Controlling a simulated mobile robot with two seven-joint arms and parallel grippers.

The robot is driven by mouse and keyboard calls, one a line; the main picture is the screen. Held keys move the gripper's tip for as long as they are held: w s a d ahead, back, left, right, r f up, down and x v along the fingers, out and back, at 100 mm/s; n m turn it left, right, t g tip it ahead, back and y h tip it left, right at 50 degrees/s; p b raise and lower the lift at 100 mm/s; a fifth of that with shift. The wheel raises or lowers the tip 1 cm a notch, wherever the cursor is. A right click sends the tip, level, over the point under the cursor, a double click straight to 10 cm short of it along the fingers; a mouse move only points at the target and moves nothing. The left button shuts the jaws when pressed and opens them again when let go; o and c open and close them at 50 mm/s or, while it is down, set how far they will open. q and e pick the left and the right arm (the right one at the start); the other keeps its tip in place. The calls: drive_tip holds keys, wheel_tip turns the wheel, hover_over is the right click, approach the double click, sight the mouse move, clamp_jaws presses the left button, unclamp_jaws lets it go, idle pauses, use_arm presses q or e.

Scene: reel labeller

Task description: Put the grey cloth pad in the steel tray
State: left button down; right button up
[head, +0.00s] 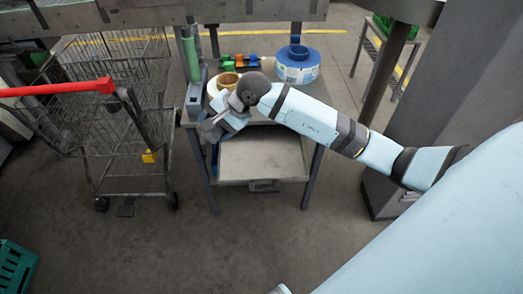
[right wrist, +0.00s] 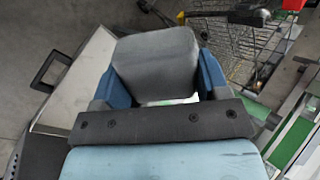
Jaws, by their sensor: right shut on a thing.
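The grey cloth pad (right wrist: 155,65) is between the blue fingers of my right gripper (right wrist: 155,88) in the right wrist view. The gripper is shut on it. In the head view my right gripper (head: 213,128) is at the left front corner of the bench, and the pad is hard to make out there. A pale, flat metal pull-out with a front handle, perhaps the steel tray (head: 262,160), sits below the bench top, right of the gripper. It also shows at the left of the right wrist view (right wrist: 75,85). The pad is apart from its middle. My left gripper is not in view.
On the bench are a blue-and-white reel (head: 297,66), a cream roll (head: 222,84) and small coloured pieces (head: 238,62). A green cylinder (head: 190,55) stands at the bench's left. A wire cart (head: 125,140) stands left of the bench.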

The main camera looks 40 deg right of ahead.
drive_tip(key=w+d+f+m+g+h+b, duration=0.1)
drive_tip(key=d+f+g+h+b, duration=0.3)
drive_tip(key=d, duration=0.3)
drive_tip(key=m+g+h+b, duration=0.1)
drive_tip(key=m+h+b, duration=0.1)
drive_tip(key=m+b, duration=0.1)
hover_over(262, 160)
drive_tip(key=f, duration=0.2)
wheel_tip(262, 160, down, 14)
drive_tip(key=shift+r, duration=0.1)
wheel_tip(262, 160, down, 5)
drive_tip(key=shift+r, duration=0.2)
drive_tip(key=shift+d+f, duration=0.1)
drive_tip(key=shift+f, duration=0.15)
drive_tip(key=o, duration=0.8)
